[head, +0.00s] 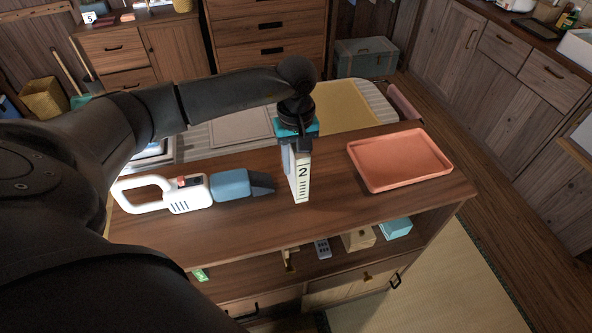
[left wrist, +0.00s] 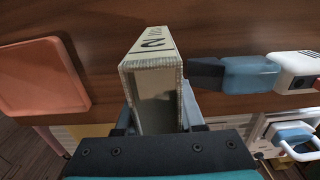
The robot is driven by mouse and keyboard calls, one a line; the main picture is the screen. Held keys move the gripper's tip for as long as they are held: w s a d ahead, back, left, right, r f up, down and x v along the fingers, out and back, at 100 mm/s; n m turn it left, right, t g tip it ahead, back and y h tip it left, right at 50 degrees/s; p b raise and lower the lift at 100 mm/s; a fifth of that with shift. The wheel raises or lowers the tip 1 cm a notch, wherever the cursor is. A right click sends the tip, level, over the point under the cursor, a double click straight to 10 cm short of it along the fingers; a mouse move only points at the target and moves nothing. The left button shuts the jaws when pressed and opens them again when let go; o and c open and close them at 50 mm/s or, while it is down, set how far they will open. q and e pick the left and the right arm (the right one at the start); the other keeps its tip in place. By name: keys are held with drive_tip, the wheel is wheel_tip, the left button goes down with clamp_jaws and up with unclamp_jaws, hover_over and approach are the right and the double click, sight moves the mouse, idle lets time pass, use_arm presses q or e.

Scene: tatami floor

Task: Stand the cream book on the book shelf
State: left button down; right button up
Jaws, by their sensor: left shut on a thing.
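The cream book (head: 301,178) is upright, with a black 2 and bars on its spine facing me. My left gripper (head: 297,144) is shut on its upper end, above the wooden cabinet top (head: 243,235). I cannot tell whether the book's lower end touches the wood. In the left wrist view the book (left wrist: 152,88) sits between the fingers of my left gripper (left wrist: 160,122), its hollow-looking end towards the camera. An open shelf (head: 247,272) runs under the cabinet top; I cannot tell whether it is the book shelf. My right gripper is not in view.
A handheld vacuum (head: 187,194) lies left of the book, its dark nozzle close to it. A coral tray (head: 400,160) lies to the right. The open shelf holds a remote (head: 322,248), a tan box (head: 358,239) and a teal box (head: 396,228). Bare wood lies between book and tray.

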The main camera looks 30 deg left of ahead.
use_arm(q)
drive_tip(key=shift+f, duration=1.55)
drive_tip(key=shift+f, duration=0.1)
drive_tip(key=shift+f+b, duration=0.1)
drive_tip(key=shift+b, duration=0.2)
drive_tip(key=c, duration=0.5)
unclamp_jaws()
